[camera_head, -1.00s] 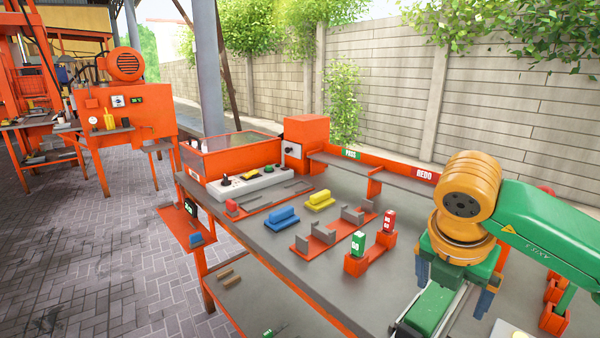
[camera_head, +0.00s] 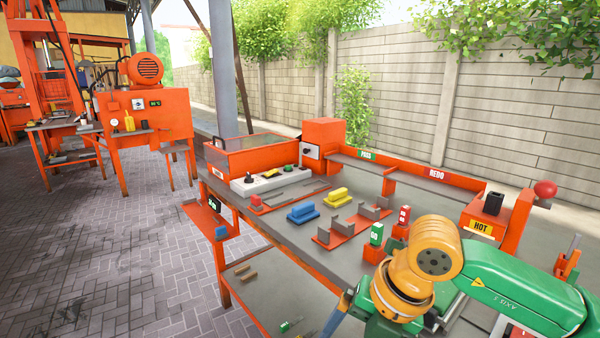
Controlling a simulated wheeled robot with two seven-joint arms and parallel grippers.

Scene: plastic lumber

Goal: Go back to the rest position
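My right arm comes in from the right edge, with a green link and an orange wrist joint. Its gripper (camera_head: 342,312) is at the bottom of the view, over the front part of the workbench (camera_head: 300,236). One blue finger shows, pointing down and left. The other finger is hidden by the wrist or cut off by the frame, and whatever may be between them cannot be seen. My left arm and gripper are not in view.
On the bench are a blue block (camera_head: 303,214), a yellow block (camera_head: 338,197), a grey-pronged orange fixture (camera_head: 352,223) and upright green (camera_head: 376,234) and red (camera_head: 404,214) markers close to my wrist. An orange HOT station (camera_head: 482,228) stands right. Paved floor (camera_head: 110,235) is clear at left.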

